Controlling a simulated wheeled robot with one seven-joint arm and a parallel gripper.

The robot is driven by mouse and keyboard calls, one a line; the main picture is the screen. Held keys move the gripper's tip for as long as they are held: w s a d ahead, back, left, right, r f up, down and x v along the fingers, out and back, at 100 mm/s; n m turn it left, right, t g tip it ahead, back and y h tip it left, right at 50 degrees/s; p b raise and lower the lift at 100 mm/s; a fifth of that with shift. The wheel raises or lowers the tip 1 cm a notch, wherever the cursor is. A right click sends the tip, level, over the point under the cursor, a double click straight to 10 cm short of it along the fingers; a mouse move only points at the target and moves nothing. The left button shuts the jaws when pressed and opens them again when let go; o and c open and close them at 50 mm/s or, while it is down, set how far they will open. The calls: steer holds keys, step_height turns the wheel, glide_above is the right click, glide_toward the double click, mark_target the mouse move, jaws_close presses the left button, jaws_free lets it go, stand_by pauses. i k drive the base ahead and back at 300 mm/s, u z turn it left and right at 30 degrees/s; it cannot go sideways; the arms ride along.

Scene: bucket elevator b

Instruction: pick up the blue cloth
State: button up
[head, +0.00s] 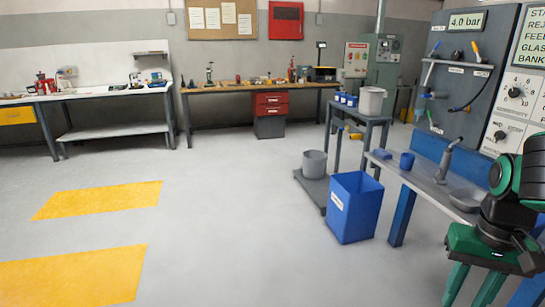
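A small flat blue item (381,154), which looks like the blue cloth, lies at the far left end of the grey bench (425,180) in the head view. It is too small to see its folds. A blue cup (407,160) stands just right of it. My gripper (473,288) is at the lower right, in front of the bench and well apart from the blue item. Its two green fingers point down and stand apart, with nothing seen between them. The lower part of the fingers runs toward the frame's bottom edge.
A metal bottle with a spout (444,163) and a shallow grey dish (465,200) stand on the bench. A blue bin (354,208) is on the floor left of it, with a grey bucket (314,163) behind. The floor at left is open.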

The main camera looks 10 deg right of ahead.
mark_target(383, 154)
steer(key=z, duration=0.05)
steer(key=i, duration=1.15)
steer(key=z, duration=0.25)
steer(key=i, duration=2.05)
steer(key=z, duration=0.2)
